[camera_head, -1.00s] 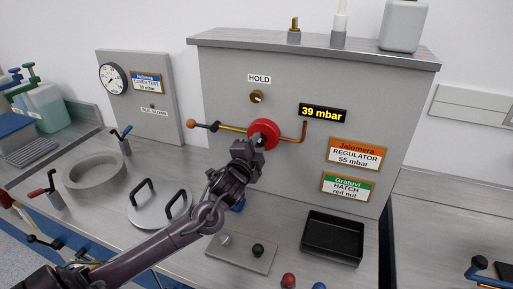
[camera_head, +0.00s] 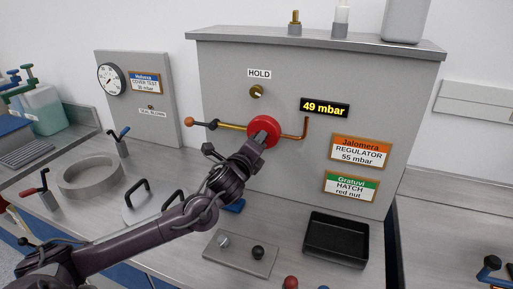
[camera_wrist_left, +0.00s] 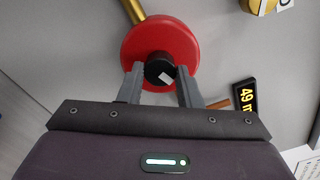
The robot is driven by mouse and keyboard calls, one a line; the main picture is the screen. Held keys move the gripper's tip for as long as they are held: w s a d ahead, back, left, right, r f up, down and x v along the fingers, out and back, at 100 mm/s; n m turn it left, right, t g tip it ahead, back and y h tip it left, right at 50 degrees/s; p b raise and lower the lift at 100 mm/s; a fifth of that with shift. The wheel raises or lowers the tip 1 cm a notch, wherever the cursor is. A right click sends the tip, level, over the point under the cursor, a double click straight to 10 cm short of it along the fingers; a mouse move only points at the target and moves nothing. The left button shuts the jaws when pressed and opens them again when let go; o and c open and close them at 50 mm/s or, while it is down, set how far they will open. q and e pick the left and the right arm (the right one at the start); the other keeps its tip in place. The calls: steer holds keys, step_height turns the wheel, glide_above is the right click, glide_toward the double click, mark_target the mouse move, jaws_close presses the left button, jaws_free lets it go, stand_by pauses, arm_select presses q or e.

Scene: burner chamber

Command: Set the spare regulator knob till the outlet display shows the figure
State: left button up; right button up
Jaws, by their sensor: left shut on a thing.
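The regulator is a red disc (camera_head: 265,129) on the grey panel, joined to a brass and copper pipe. In the left wrist view the red disc (camera_wrist_left: 133,50) has a black knob (camera_wrist_left: 158,69) with a white mark at its centre. My left gripper (camera_head: 258,139) is shut on the black knob, one finger on each side of it. The outlet display (camera_head: 325,107) reads 49 mbar in yellow. An orange-headed label (camera_head: 360,152) reads Jalomera REGULATOR 55 mbar. In the head view the gripper hides the knob. My right gripper is not in view.
A green-headed label (camera_head: 350,188) reads HATCH red nut. A black tray (camera_head: 336,239) and a plate with two small knobs (camera_head: 240,254) sit on the bench below. A pressure gauge (camera_head: 112,79) is on the left panel. A lid with handles (camera_head: 131,213) lies partly behind my arm.

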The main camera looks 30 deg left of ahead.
arm_select(q)
steer(key=shift+f+m, duration=0.2)
steer(key=shift+m, duration=0.3)
steer(key=shift+d, duration=0.1)
steer(key=o, duration=1)
steer(key=shift+r, duration=0.1)
steer(key=shift+b+v, duration=1.25)
steer(key=shift+v, duration=2.65)
